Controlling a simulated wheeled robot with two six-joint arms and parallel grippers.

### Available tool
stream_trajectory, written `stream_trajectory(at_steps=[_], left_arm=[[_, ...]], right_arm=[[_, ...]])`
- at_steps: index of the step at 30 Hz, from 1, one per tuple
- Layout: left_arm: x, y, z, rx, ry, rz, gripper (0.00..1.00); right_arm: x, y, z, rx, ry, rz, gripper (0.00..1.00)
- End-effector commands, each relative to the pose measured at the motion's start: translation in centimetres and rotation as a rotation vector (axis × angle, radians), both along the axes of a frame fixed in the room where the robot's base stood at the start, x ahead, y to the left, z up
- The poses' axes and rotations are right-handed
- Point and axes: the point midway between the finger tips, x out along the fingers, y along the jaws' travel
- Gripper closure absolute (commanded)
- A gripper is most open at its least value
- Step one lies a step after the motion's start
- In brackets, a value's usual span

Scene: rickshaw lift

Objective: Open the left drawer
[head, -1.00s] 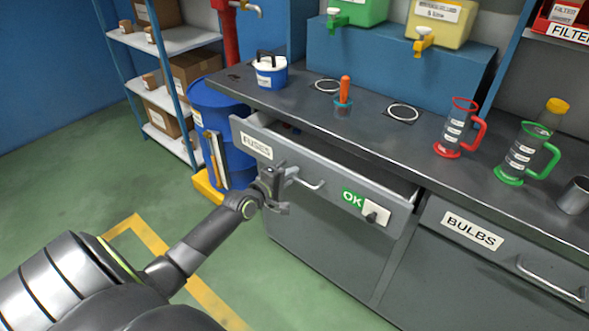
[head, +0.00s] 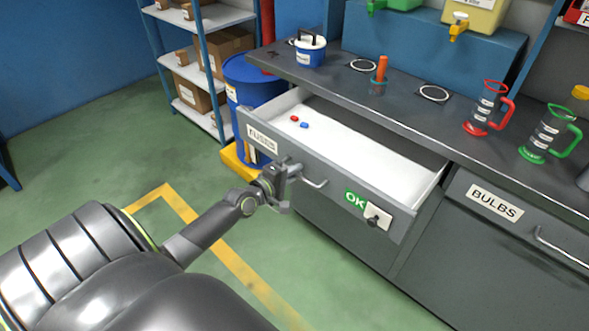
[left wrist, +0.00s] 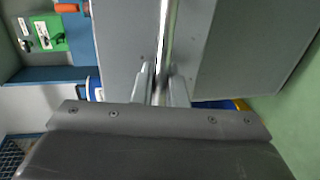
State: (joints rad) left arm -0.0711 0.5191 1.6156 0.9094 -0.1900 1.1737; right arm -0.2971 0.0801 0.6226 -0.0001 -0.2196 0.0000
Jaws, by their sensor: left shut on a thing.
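The left drawer (head: 330,205), labelled FUSES, stands well open in the head view, its white inside showing. A small red fuse (head: 294,118) and a small blue fuse (head: 304,125) lie in it near the left end. My left gripper (head: 283,184) is at the left end of the drawer's bar handle (head: 313,182) and shut on it. In the left wrist view the handle (left wrist: 166,40) runs between the two fingers (left wrist: 160,88). My right gripper is not in view.
The closed BULBS drawer (head: 470,228) is to the right. The grey worktop (head: 400,105) holds a blue-white tub (head: 310,52), an orange-handled tool in a cup (head: 380,75), and red (head: 487,110) and green (head: 550,135) jugs. A blue barrel (head: 250,85) stands left. Green floor is clear in front.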

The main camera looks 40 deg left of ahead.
Motion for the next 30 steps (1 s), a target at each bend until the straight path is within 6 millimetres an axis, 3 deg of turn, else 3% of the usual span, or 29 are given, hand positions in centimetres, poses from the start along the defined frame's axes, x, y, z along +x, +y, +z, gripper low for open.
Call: stream_trajectory(at_steps=[3, 4, 8, 20, 30], left_arm=[[0.0, 0.0, 0.0, 0.000, 0.001, 0.000, 1.00], [0.0, 0.0, 0.0, 0.000, 0.001, 0.000, 0.85], [0.0, 0.0, 0.0, 0.000, 0.001, 0.000, 0.70], [-0.8, 0.1, 0.2, 0.002, 0.001, 0.000, 0.70], [-7.0, 0.6, 1.5, 0.003, 0.005, -0.001, 0.70]], right_arm=[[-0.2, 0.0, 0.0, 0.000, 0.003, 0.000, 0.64], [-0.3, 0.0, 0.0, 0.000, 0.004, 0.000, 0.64], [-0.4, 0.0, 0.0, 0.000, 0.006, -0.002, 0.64], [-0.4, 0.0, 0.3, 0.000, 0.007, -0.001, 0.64], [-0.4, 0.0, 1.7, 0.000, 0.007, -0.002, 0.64]])
